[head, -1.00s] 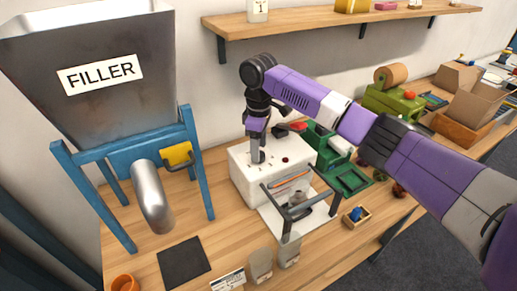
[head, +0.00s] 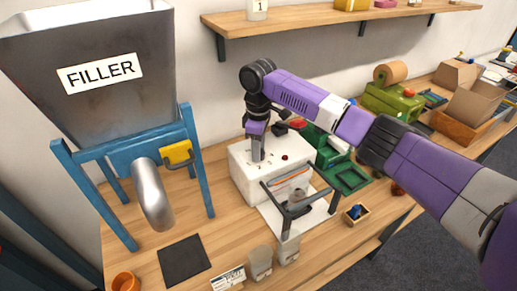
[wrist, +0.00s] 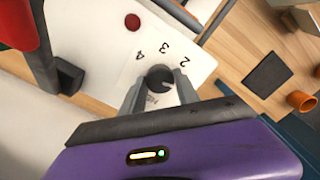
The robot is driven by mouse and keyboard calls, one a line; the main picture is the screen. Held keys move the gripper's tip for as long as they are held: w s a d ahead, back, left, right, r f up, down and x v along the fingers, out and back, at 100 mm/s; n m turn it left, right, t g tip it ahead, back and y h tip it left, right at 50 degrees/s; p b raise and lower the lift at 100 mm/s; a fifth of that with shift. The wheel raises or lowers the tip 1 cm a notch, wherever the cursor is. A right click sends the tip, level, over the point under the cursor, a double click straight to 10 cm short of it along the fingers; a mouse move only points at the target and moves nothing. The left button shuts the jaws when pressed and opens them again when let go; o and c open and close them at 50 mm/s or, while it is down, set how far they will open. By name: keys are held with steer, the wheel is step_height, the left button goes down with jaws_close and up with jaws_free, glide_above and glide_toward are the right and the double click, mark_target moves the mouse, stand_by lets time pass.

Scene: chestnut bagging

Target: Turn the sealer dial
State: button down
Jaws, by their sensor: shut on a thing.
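The sealer (head: 237,172) is a white box on the bench, with a dark red button on its top and a black-handled frame at its front. My gripper (head: 258,155) points down onto the sealer's top. In the wrist view, the dark round dial (wrist: 159,78) sits between the two grey fingers of my gripper (wrist: 160,90), which are shut on it. A pale mark shows on the dial, and the printed numbers 2, 3 and 4 are visible beside it. The rest of the scale is hidden by the gripper. In the head view, the fingers cover the dial.
The filler (head: 95,90) on its blue stand is at the left. A dark mat (head: 184,261), an orange cup (head: 125,282) and bags (head: 261,262) lie in front. A green machine (head: 395,102) stands at the back right. A wall shelf (head: 340,22) hangs above.

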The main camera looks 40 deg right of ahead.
steer(key=shift+n, duration=0.3)
steer(key=n+p, duration=0.1)
steer(key=n, duration=0.2)
steer(key=shift+n, duration=0.4)
steer(key=n, duration=0.5)
steer(key=shift+p, duration=0.3)
steer(key=c, duration=0.9)
jaws_free()
steer(key=shift+r+b, duration=0.65)
steer(key=shift+r, duration=3.3)
